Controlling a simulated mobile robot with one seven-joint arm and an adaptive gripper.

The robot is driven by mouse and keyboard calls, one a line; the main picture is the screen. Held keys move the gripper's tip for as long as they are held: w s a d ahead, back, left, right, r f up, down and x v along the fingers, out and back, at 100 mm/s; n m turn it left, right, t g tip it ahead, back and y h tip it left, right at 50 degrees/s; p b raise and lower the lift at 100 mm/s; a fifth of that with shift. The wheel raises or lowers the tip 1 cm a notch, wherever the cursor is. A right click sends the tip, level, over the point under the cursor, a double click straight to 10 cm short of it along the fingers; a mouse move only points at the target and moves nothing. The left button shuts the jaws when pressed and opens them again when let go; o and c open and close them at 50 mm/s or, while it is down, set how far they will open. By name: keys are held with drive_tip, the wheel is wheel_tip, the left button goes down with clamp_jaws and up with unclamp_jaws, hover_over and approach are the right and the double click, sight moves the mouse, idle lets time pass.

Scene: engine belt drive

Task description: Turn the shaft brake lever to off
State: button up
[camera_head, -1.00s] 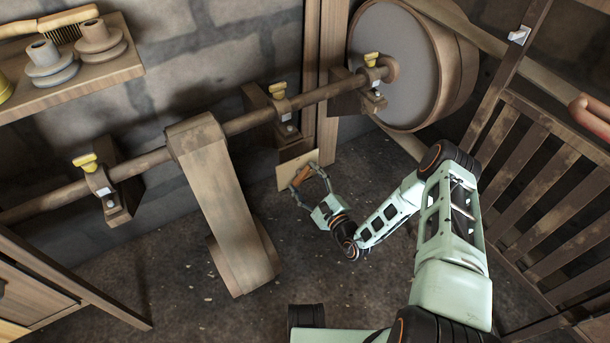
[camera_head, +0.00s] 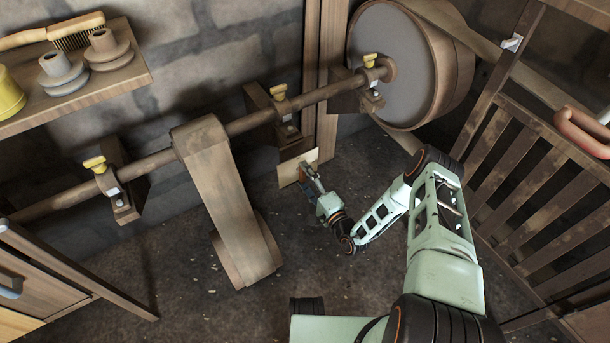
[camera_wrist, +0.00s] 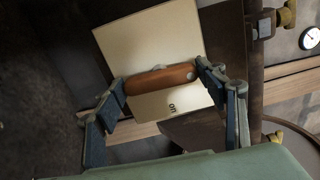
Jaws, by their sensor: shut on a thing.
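The shaft brake lever (camera_wrist: 150,82) is a brown wooden handle in front of a pale plate (camera_wrist: 135,42) in the wrist view. The plate carries the word "on", seen turned, below the lever. My gripper (camera_wrist: 163,78) is shut on the lever, one finger at each end of the handle. In the head view, my gripper (camera_head: 308,174) is at the pale plate (camera_head: 288,173) below the middle shaft bearing. The fingers hide most of the lever there. No "off" mark shows in the wrist view.
The long shaft (camera_head: 255,120) runs above the plate to a large drum (camera_head: 395,65). A wooden belt cover (camera_head: 222,195) stands left of my gripper. A slatted wooden guard (camera_head: 530,185) is at the right. Bare floor (camera_head: 190,270) lies in front.

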drive_tip(key=shift+w+n, duration=0.1)
drive_tip(key=shift+n, duration=0.2)
idle(0.4)
drive_tip(key=o, duration=1.2)
drive_tip(key=shift+c, duration=0.2)
drive_tip(key=shift+r, duration=0.1)
wheel_tip(320, 180, up, 10)
drive_tip(key=shift+w+r, duration=0.1)
drive_tip(key=shift+r, duration=0.15)
drive_tip(key=shift+f, duration=0.1)
drive_tip(key=p+v, duration=0.3)
drive_tip(key=v, duration=1)
drive_tip(key=shift+f+p, duration=0.35)
